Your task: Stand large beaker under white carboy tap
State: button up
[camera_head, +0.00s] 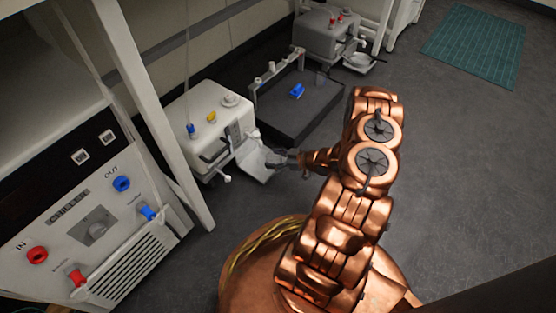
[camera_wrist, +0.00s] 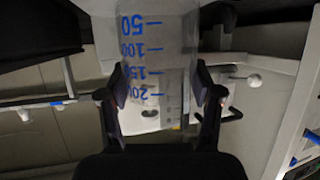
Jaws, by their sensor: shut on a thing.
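My gripper (camera_head: 284,158) is shut on a clear beaker, which is hard to make out in the head view. In the wrist view the beaker (camera_wrist: 155,45) fills the space between the two fingers (camera_wrist: 158,95), with blue marks from 50 to 200 appearing upside down. The white carboy (camera_head: 205,122), a boxy tank with a round cap, stands left of my gripper in the head view. Its white tap (camera_head: 224,178) is low on its front. A pale plate (camera_head: 254,160) sits at the carboy's front, beside my gripper. Whether the beaker touches it cannot be told.
A dark tray (camera_head: 300,105) with a blue item (camera_head: 297,90) lies behind the carboy. A grey carboy (camera_head: 327,38) stands farther back. A machine with IN and OUT ports (camera_head: 95,225) and a white post (camera_head: 160,110) are at left.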

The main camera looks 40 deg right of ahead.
jog(key=p, duration=0.2)
send_over(262, 162)
jog(key=shift+w+f+b, duration=0.1)
jog(key=shift+f+b, duration=0.35)
jog(key=shift+f, duration=0.05)
dwell(0.3)
jog(key=o, duration=1.2)
jog(key=v, duration=1.2)
